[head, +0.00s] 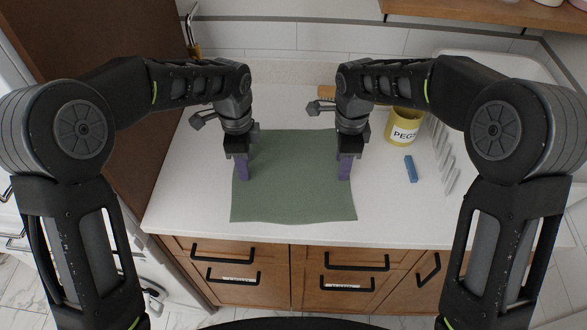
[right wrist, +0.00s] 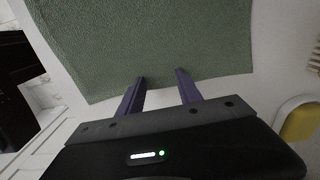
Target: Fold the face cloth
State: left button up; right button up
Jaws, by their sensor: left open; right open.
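The green face cloth (head: 293,180) lies spread flat on the white counter, its front edge near the counter's front edge. It fills the upper part of the right wrist view (right wrist: 160,40). My left gripper (head: 242,180) points down over the cloth's left edge. My right gripper (head: 344,178) points down over the cloth's right edge. I cannot tell whether the fingertips touch the cloth.
On the white counter (head: 190,190), a yellow pot labelled PEGS (head: 404,127) and a blue block (head: 411,169) stand right of the cloth. A white ribbed rack (head: 446,160) lies further right. A wooden brush-like item (head: 327,91) is behind. Drawers (head: 245,260) are below the front edge.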

pick_arm(q)
jog(key=shift+f, duration=0.2)
pick_arm(e)
jog(key=shift+f, duration=0.2)
pick_arm(q)
jog(key=shift+r, duration=0.1)
jog(key=shift+c, duration=0.4)
pick_arm(e)
jog(key=shift+c, duration=0.4)
pick_arm(q)
jog(key=shift+c, duration=0.4)
pick_arm(e)
jog(key=shift+c, duration=0.4)
pick_arm(q)
jog(key=shift+s, duration=0.1)
grip_shut()
pick_arm(e)
jog(key=shift+s, duration=0.1)
grip_shut()
jog(key=shift+r, duration=0.15)
